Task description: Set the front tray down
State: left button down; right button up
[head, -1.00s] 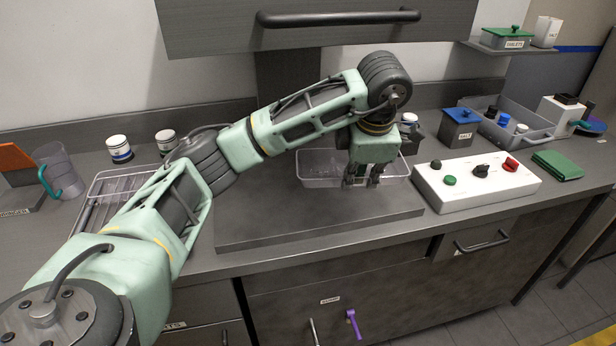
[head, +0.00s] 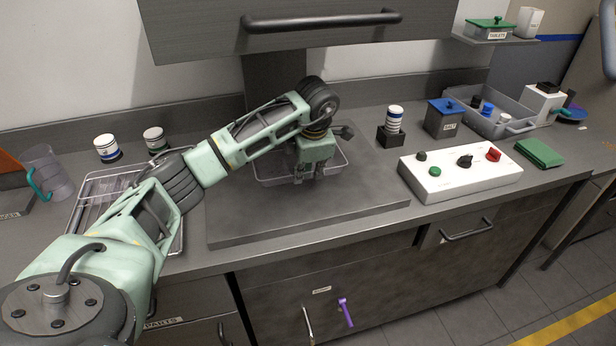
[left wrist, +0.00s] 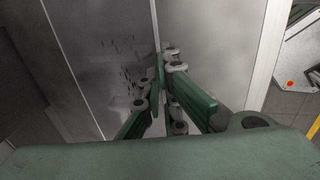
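A clear shallow tray (head: 266,181) is at the grey slab (head: 235,228) in the middle of the counter. My left gripper (head: 309,178) comes down over its near side and hides part of it. In the left wrist view, the fingers of the left gripper (left wrist: 163,78) close in from both sides on a thin pale rim (left wrist: 155,28), which seems to be the tray's wall. I cannot tell whether the tray's underside touches the slab. My right gripper does not show.
A white control box (head: 440,184) with knobs stands right of the slab. A wire rack (head: 75,222) lies to the left. A striped canister (head: 394,120) stands behind on a dark block. A cabinet handle (head: 320,20) hangs above. The slab's front and right are clear.

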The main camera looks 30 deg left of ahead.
pick_arm(q)
notch_tip(320, 180, down, 2)
jog(key=shift+f+p, duration=0.15)
jog(key=shift+p, duration=0.15)
jog(key=shift+f, duration=0.15)
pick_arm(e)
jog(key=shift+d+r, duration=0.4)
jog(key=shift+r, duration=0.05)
pick_arm(q)
jog(key=c, duration=2.5)
grip_release()
jog(key=shift+f, duration=0.1)
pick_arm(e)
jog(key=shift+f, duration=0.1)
pick_arm(q)
jog(key=o, duration=0.5)
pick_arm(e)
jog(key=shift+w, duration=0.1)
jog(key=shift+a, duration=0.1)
